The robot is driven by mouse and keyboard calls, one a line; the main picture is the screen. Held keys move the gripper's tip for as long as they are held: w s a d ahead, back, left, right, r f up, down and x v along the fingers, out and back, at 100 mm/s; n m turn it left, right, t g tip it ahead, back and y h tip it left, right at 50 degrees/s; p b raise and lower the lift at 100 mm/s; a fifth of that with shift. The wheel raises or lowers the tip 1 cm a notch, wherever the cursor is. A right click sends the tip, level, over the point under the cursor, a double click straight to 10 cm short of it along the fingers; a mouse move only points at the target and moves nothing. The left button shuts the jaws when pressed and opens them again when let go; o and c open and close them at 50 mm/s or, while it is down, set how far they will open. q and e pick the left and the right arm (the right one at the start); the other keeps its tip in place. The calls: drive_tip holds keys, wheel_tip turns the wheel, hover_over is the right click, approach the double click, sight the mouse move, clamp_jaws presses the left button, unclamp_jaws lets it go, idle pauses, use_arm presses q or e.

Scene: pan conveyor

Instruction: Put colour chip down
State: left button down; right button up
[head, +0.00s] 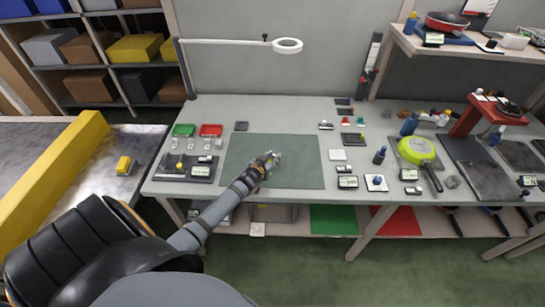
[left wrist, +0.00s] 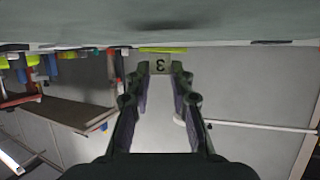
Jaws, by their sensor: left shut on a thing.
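My left gripper (head: 272,160) is over the dark green mat (head: 300,165) in the middle of the bench. My right gripper is in neither view.
A green tray (head: 184,130) and a red tray (head: 210,130) stand at the back left. A dark fixture (head: 175,173) lies left of the mat. A lime pan (head: 416,150) and several small items crowd the right. A ring lamp (head: 288,45) hangs behind.

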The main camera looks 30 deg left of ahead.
use_arm(q)
drive_tip(key=shift+s+f+b, duration=0.15)
drive_tip(key=shift+f+b, duration=0.3)
drive_tip(key=shift+f, duration=0.15)
drive_tip(key=c, duration=0.9)
unclamp_jaws()
drive_tip(key=shift+s+f, duration=0.1)
drive_tip(key=shift+f, duration=0.1)
drive_tip(key=shift+o, duration=0.2)
drive_tip(key=shift+f, duration=0.1)
drive_tip(key=shift+s, duration=0.1)
drive_tip(key=shift+r+p, duration=0.55)
drive_tip(key=shift+r, duration=0.1)
drive_tip(key=v, duration=1.1)
drive_tip(key=shift+s+r+b, duration=0.1)
drive_tip(key=shift+r+b, duration=0.2)
drive_tip(key=shift+r, duration=0.2)
